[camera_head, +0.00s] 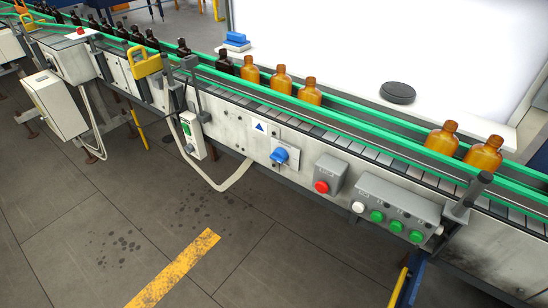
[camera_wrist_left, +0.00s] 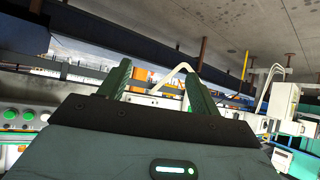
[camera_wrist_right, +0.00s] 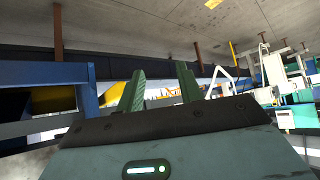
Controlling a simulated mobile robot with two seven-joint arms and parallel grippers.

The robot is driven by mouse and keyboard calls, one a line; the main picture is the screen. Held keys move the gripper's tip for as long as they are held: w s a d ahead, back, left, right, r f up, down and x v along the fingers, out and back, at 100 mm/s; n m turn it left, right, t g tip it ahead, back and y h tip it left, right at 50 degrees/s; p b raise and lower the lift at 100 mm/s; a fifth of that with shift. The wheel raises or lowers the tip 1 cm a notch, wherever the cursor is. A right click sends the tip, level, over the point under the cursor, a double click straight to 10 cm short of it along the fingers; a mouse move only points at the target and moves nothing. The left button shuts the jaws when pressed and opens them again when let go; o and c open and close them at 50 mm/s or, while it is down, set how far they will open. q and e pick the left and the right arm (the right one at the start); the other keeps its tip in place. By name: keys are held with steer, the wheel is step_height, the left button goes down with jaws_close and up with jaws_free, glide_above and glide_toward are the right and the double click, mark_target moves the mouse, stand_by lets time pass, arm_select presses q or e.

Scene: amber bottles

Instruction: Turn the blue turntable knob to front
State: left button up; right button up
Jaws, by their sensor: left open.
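The blue turntable knob (camera_head: 279,156) sits on a pale plate on the front side wall of the conveyor (camera_head: 240,127), near the middle of the head view. Its exact pointing direction is too small to tell. Neither gripper shows in the head view. My left gripper (camera_wrist_left: 157,75) shows in its wrist view with its two green fingers apart and nothing between them. My right gripper (camera_wrist_right: 160,75) shows in its wrist view, also with fingers apart and empty. I cannot make out the knob in either wrist view.
A grey box with a red button (camera_head: 321,187) and a panel with white and green buttons (camera_head: 397,210) are right of the knob. A switch box (camera_head: 192,135) hangs left. Amber bottles (camera_head: 281,79) stand on the conveyor between green rails. The floor in front is clear.

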arm_select(q)
steer(key=w+d+t+h+b, duration=0.1)
steer(key=w+d+b, duration=0.15)
steer(key=w, duration=0.55)
steer(key=m+t+h+b, duration=0.4)
steer(key=m+h+b, duration=0.1)
steer(key=m+h, duration=0.1)
glide_toward(276, 160)
steer(key=x, duration=0.2)
steer(key=shift+x, duration=3.8)
arm_select(e)
steer(key=s+a+f+g, duration=0.1)
steer(key=s+f+g, duration=0.1)
steer(key=s+f, duration=0.4)
step_height(276, 160, down, 4)
steer(key=shift+s+f, duration=0.1)
steer(key=shift+s, duration=0.15)
arm_select(q)
steer(key=c, duration=0.9)
arm_select(e)
steer(key=shift+w, duration=0.1)
